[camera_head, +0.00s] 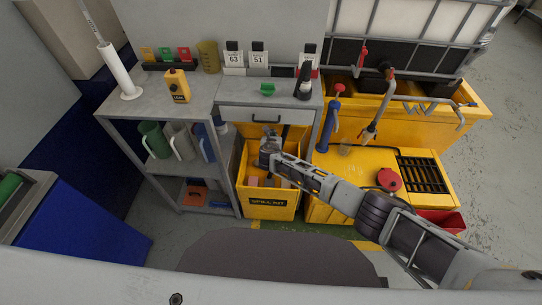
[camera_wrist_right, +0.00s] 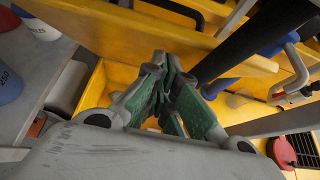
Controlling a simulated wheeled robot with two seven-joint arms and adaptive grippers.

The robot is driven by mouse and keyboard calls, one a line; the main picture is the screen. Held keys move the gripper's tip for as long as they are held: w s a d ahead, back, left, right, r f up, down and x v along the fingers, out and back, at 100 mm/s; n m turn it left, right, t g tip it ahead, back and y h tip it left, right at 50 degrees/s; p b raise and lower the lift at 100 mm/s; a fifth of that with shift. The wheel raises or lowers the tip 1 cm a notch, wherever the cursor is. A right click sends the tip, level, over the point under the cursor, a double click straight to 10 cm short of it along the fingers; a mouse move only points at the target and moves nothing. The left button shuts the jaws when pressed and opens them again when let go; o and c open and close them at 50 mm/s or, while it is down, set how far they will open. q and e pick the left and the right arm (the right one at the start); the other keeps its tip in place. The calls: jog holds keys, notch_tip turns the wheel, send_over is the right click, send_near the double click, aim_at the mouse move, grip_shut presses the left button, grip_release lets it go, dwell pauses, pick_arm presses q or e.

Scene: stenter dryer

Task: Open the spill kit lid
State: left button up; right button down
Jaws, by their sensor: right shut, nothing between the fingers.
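The spill kit (camera_head: 268,204) is a yellow box with a dark "SPILL KIT" label, standing on the floor below the grey bench drawer. Its top is open and pinkish and grey contents show inside. A yellow panel, seemingly its lid (camera_head: 293,134), stands raised at the back under the drawer, partly hidden by my gripper. My right gripper (camera_head: 268,143) is over the back part of the box, shut and empty. In the right wrist view its green-padded fingers (camera_wrist_right: 166,72) are together in front of the yellow lid (camera_wrist_right: 130,38); contact cannot be told. My left gripper is out of view.
The grey bench (camera_head: 218,90) with a drawer (camera_head: 265,117) overhangs the kit. Shelves with jugs (camera_head: 153,139) stand to the left. A yellow containment unit (camera_head: 410,160) with a red cap (camera_head: 389,179) and a blue-handled pump (camera_head: 327,125) is close on the right.

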jog(key=s, duration=1.1)
dwell(0.4)
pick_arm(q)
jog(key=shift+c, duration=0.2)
